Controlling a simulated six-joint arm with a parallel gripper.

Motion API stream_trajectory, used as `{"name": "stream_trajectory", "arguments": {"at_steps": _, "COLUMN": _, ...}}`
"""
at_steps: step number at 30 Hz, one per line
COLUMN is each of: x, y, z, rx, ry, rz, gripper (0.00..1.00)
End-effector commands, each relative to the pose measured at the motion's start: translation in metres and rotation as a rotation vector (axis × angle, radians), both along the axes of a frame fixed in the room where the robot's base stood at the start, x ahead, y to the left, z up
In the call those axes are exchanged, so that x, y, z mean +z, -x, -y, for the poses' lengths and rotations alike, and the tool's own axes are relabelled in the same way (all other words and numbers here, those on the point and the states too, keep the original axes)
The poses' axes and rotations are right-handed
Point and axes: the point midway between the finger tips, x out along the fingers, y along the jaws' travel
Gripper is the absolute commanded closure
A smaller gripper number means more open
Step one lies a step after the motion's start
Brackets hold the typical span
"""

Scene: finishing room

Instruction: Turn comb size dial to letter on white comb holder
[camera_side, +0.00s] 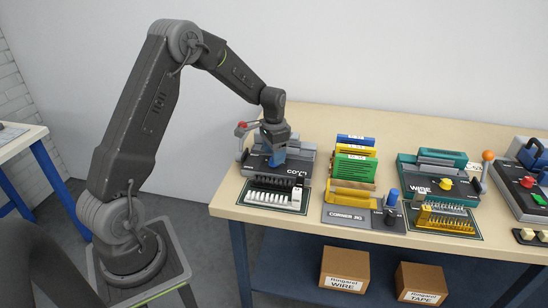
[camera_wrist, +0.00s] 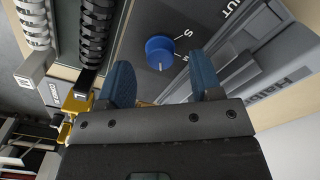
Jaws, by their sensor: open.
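The comb machine (camera_side: 305,160) is grey and stands at the table's left end, with my gripper (camera_side: 277,158) low over it. In the wrist view the blue comb size dial (camera_wrist: 160,50) lies just ahead of the blue fingertips of my open gripper (camera_wrist: 160,80), apart from them. The dial's white mark faces the bottom of the picture; an S and what looks like an M stand to its right. The white comb holder (camera_side: 269,196) is in front of the machine. It also shows in the wrist view (camera_wrist: 35,28) with a grey tag whose letter I cannot read surely.
A black comb (camera_wrist: 97,25) with its own tag lies beside the white one. Upright coloured boards (camera_side: 354,165), a blue-knobbed punch (camera_side: 391,205) and a teal wire machine (camera_side: 435,173) stand to the right. A red-knobbed lever (camera_side: 241,126) rises at the machine's left.

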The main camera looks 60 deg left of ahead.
Motion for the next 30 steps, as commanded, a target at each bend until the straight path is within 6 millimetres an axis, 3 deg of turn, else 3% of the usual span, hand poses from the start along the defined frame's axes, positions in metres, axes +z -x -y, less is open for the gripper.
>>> {"name": "stream_trajectory", "arguments": {"at_steps": 6, "x": -0.018, "y": 0.0, "z": 0.0, "rx": 0.0, "ry": 0.0, "rz": 0.001, "gripper": 0.41}}
{"name": "stream_trajectory", "arguments": {"at_steps": 15, "x": -0.02, "y": 0.0, "z": 0.0, "rx": 0.0, "ry": 0.0, "rz": 0.002, "gripper": 0.41}}
{"name": "stream_trajectory", "arguments": {"at_steps": 30, "x": -0.02, "y": 0.0, "z": 0.0, "rx": 0.0, "ry": 0.0, "rz": 0.002, "gripper": 0.88}}
